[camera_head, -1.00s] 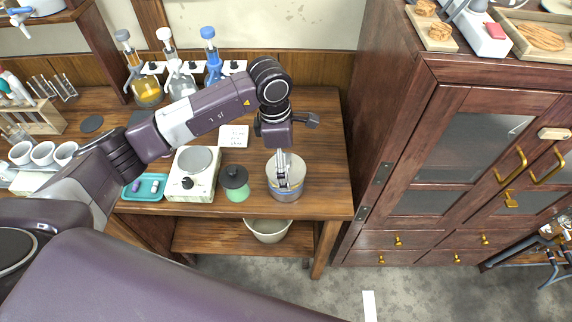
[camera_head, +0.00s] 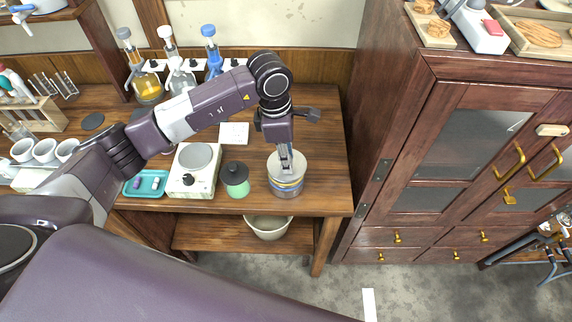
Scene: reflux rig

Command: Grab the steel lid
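The steel lid (camera_head: 298,163) is a pale round disc on top of a steel pot (camera_head: 286,187) with yellow and blue bands, near the right end of the wooden bench. My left gripper (camera_head: 286,170) points down over the middle of the lid, its fingers at or just above the lid's centre. The fingers hide any knob there. Whether they are open or shut on it cannot be made out. The lid looks level on the pot. My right gripper is not in view.
A green jar with a black lid (camera_head: 235,178) stands left of the pot, beside a white hotplate (camera_head: 194,172) and a teal tray (camera_head: 146,184). Several flasks stand behind. A dark wooden cabinet (camera_head: 440,160) rises to the right. The bench right of the pot is clear.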

